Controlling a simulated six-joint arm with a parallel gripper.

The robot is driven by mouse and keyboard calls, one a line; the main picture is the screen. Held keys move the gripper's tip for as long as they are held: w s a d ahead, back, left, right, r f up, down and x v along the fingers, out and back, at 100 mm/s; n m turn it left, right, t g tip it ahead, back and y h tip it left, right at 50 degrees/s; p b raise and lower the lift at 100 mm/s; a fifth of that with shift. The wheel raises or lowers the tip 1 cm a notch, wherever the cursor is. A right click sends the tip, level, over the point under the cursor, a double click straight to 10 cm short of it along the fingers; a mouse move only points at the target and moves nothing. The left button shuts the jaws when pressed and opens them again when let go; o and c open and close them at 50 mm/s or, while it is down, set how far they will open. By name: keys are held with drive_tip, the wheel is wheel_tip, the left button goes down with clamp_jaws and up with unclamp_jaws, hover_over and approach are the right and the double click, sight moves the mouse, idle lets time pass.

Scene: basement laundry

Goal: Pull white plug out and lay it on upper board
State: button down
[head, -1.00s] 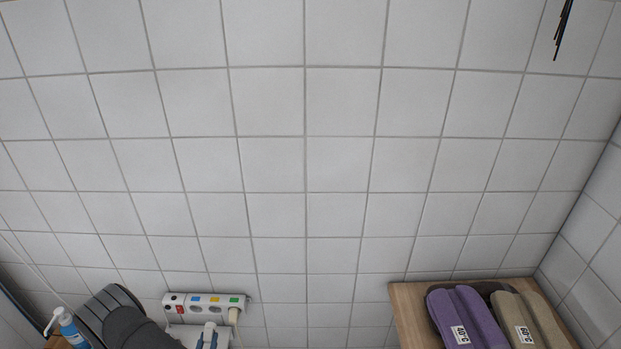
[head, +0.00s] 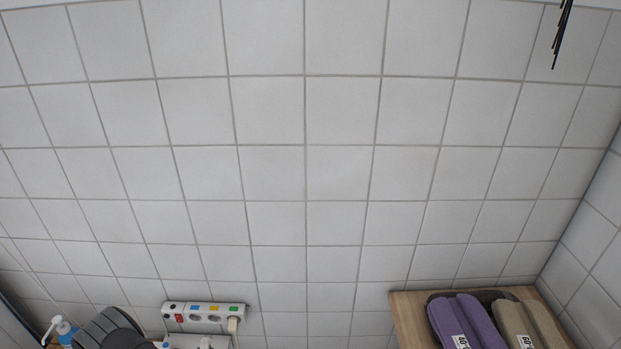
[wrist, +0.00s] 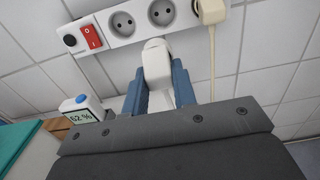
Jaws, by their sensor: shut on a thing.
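The white plug (wrist: 157,62) is between the two blue fingers of my gripper (wrist: 158,88) in the wrist view, its top just below the power strip (wrist: 125,25). Its lower part is hidden by my gripper. The two round sockets showing above it are empty.
A cream plug (wrist: 211,11) with a hanging cord sits at the strip's right end. A small display (wrist: 80,110) reading 62 % is at left. Purple slippers (head: 468,322) and beige slippers (head: 530,324) cover much of the board; its left strip is bare. A blue bottle (head: 64,331) is far left.

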drive_tip(key=a+f, duration=0.3)
drive_tip(key=f, duration=0.4)
drive_tip(key=shift+a+f, duration=0.15)
drive_tip(key=shift+a, duration=0.25)
idle(0.3)
drive_tip(key=shift+s, duration=0.5)
wheel_tip(320, 180, down, 4)
idle(0.6)
